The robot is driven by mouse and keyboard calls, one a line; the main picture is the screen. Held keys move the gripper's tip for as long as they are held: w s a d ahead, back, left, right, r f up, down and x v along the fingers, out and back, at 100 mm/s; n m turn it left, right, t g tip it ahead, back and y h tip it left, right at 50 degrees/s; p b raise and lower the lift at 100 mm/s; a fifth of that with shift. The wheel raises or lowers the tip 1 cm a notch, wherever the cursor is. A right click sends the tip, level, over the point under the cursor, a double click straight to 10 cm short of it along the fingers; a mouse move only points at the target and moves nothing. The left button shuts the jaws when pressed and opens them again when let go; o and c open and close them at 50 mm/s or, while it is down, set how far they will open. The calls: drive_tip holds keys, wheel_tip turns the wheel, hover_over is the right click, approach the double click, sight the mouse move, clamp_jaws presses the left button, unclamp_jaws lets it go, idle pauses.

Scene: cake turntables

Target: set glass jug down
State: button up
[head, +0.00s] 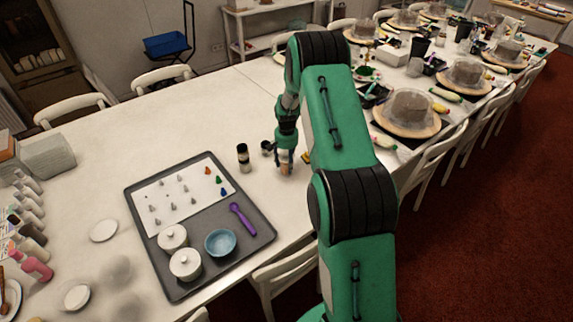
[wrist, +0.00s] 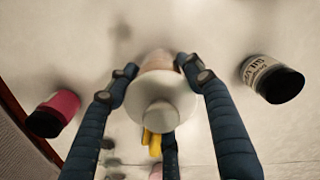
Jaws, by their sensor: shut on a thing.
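My gripper (head: 286,157) is over the near right part of the white table, right of the grey tray. It is shut on a pale, rounded vessel, which I take for the glass jug (wrist: 160,117). In the wrist view the fingers (wrist: 158,74) close around the vessel from both sides, and a third finger shows below. In the head view only a small tan part of the jug (head: 284,169) shows under the fingers. Its base is hidden, so I cannot tell whether it touches the table.
A dark-capped labelled bottle (head: 243,157) stands left of my gripper; the wrist view shows a similar labelled bottle (wrist: 268,77) and a pink one (wrist: 62,104). The grey tray (head: 261,234) lies to the left. Cake turntables (head: 407,130) stand to the right. Table (head: 190,115) behind the tray is clear.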

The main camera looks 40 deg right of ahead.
drive_tip(key=o, duration=1.5)
drive_tip(key=shift+c, duration=0.2)
drive_tip(key=shift+f, duration=0.1)
drive_tip(key=shift+r, duration=0.2)
wheel_tip(320, 180, up, 12)
drive_tip(key=shift+f+p, duration=0.1)
drive_tip(key=shift+p, duration=1.1)
